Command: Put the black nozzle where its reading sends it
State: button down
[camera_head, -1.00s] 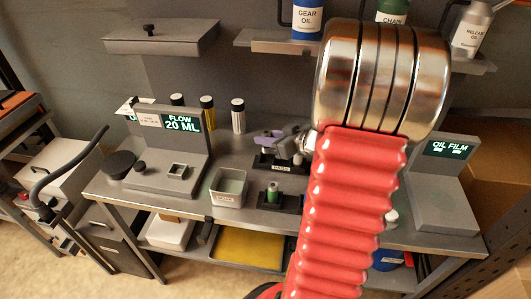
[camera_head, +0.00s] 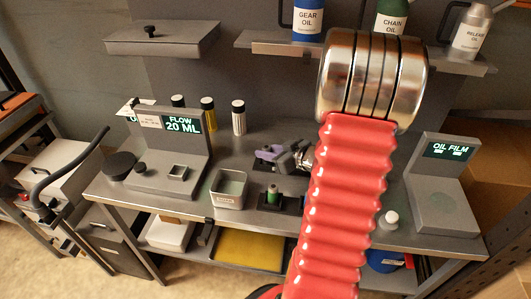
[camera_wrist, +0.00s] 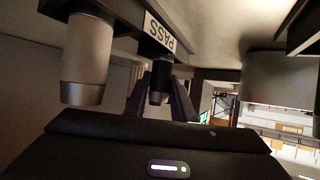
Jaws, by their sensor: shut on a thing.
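My gripper (camera_head: 268,155) reaches left over the bench with its purple fingers low above a black block (camera_head: 294,169). I cannot tell whether the nozzle touches the holder.
A grey bin (camera_head: 229,188) and a holder with a green nozzle (camera_head: 272,193) stand in front of my gripper. Black, yellow and white bottles (camera_head: 208,113) stand behind. An oil film tester (camera_head: 440,190) is at right. My red arm hides part of the bench.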

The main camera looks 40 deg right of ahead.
jog(key=shift+f, duration=0.2)
jog(key=c, duration=1.5)
grip_release()
jog(key=shift+s+a+f, duration=0.1)
jog(key=shift+f, duration=0.15)
jog(key=shift+r, duration=0.2)
jog(key=v, duration=1.2)
jog(key=shift+r, duration=0.3)
